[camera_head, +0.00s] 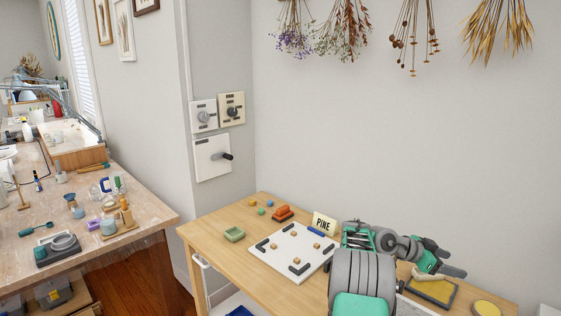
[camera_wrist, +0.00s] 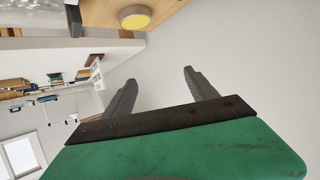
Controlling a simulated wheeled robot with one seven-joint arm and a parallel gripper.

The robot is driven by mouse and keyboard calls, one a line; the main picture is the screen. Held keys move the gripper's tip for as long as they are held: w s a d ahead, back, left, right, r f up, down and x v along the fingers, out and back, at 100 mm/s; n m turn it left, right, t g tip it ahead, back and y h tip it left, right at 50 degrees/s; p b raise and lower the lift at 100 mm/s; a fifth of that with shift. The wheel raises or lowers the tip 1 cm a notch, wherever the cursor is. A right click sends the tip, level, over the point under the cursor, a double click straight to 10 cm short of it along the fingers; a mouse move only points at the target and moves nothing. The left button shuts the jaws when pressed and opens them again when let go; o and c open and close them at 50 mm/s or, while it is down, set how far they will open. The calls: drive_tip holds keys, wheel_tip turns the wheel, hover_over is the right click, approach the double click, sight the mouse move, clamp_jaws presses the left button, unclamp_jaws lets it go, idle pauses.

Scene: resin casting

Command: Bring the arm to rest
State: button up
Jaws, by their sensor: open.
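My arm reaches over the right part of the light wood table (camera_head: 208,226). My gripper (camera_head: 456,264) points to the right in the head view, above the table's right side. In the wrist view its two dark fingers (camera_wrist: 158,92) stand wide apart with nothing between them. The gripper is open and empty. My arm hides part of the table behind and below it.
A white board (camera_head: 283,265) with black corner pieces and small wooden blocks lies left of my arm. A PINE sign (camera_head: 324,224) stands behind it. A yellow-topped tray (camera_head: 437,290) and a round yellow pad (camera_head: 487,308) lie near my gripper. Wall switches (camera_head: 212,157) are at left.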

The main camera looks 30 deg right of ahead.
drive_tip(key=w+a+r+n+t+y+p, duration=0.1)
drive_tip(key=w+a+r+n+t, duration=0.15)
drive_tip(key=w+a, duration=0.4)
drive_tip(key=w+a+r+n+t, duration=0.1)
drive_tip(key=w+a+n+t, duration=0.2)
drive_tip(key=w+a, duration=0.3)
drive_tip(key=w+a+r+n+t+y, duration=0.1)
drive_tip(key=w+a+n+t+y, duration=0.2)
drive_tip(key=a, duration=0.5)
drive_tip(key=w+a+r+n+t, duration=0.1)
drive_tip(key=w+a+n, duration=0.2)
drive_tip(key=w+a, duration=0.3)
drive_tip(key=s+a+n+t+y+p, duration=0.3)
drive_tip(key=a+n, duration=0.4)
drive_tip(key=a, duration=1.6)
drive_tip(key=s+a+f+n+g+y, duration=0.2)
drive_tip(key=s+a, duration=0.7)
drive_tip(key=a, duration=0.5)
drive_tip(key=f+n+y, duration=0.1)
drive_tip(key=n+y, duration=0.1)
drive_tip(key=n, duration=0.1)
drive_tip(key=shift+f+n, duration=0.1)
drive_tip(key=shift+n, duration=0.15)
